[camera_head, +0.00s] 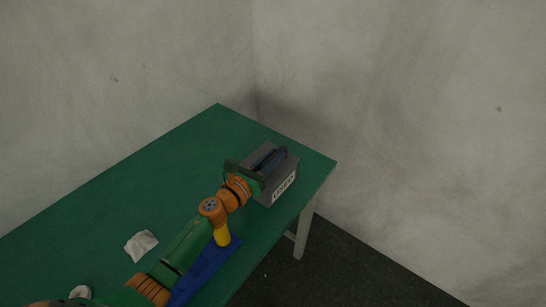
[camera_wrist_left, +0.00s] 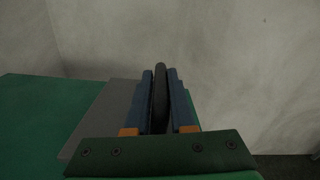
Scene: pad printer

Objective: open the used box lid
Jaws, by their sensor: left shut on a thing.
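The used box (camera_head: 284,187) is a grey box with a white "USED" label on its front side. It sits near the far right corner of the green table. My left gripper (camera_head: 275,158) reaches over the top of the box. In the left wrist view its blue fingers (camera_wrist_left: 160,98) are shut on a dark upright bar, the lid handle (camera_wrist_left: 160,85), with one finger on each side. The grey lid (camera_wrist_left: 98,120) shows flat to the left of the fingers. The gripper hides much of the lid, and I cannot tell whether it is raised. My right gripper is not in view.
The green table (camera_head: 150,190) is mostly clear left of the box. A crumpled white cloth (camera_head: 141,245) lies on it, with another small white item (camera_head: 80,292) near the bottom left. A blue thing (camera_head: 205,270) lies beside my arm. Grey walls stand behind.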

